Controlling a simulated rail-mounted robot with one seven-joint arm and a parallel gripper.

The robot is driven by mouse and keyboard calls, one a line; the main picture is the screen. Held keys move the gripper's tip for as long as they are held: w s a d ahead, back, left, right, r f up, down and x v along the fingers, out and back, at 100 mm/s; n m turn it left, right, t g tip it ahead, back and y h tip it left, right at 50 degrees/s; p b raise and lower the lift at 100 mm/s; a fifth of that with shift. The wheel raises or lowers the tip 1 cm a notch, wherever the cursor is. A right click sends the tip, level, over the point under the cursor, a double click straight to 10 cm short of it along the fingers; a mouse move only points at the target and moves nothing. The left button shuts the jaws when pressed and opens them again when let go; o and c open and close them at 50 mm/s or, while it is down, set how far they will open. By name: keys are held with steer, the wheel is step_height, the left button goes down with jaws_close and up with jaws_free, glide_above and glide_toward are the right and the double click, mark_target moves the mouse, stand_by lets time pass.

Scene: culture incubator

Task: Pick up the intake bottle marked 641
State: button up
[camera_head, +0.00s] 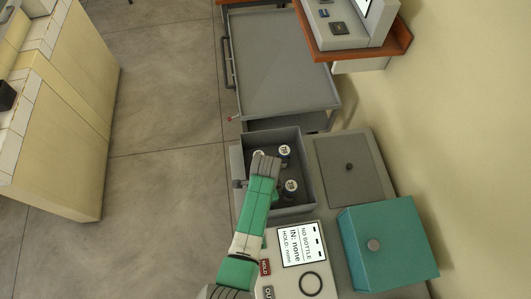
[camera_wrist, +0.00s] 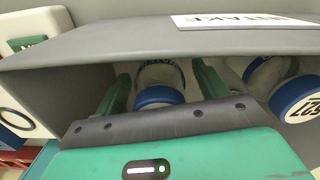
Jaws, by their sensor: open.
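The grey intake bin (camera_head: 301,207) holds bottles with round white labelled tops, one near the back (camera_head: 285,151) and one lower down (camera_head: 291,185). My gripper (camera_head: 266,158) is over the bin, hiding part of it. In the wrist view my gripper (camera_wrist: 162,76) is open, its two green fingers on either side of a bottle with a blue ring (camera_wrist: 160,97). Its number is not readable there. I cannot tell which bottle is 641.
The bin's wall (camera_wrist: 100,42) with an INTAKE label (camera_wrist: 245,21) runs close across the wrist view. A status panel (camera_head: 298,246) reads no bottle. A teal box (camera_head: 385,245) and grey lidded unit (camera_head: 350,168) stand right of the bin. A grey cart (camera_head: 278,65) is beyond.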

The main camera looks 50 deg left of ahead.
steer(key=shift+c, duration=0.2)
steer(key=c, duration=1.1)
step_height(320, 180, up, 10)
steer(key=shift+p, duration=0.55)
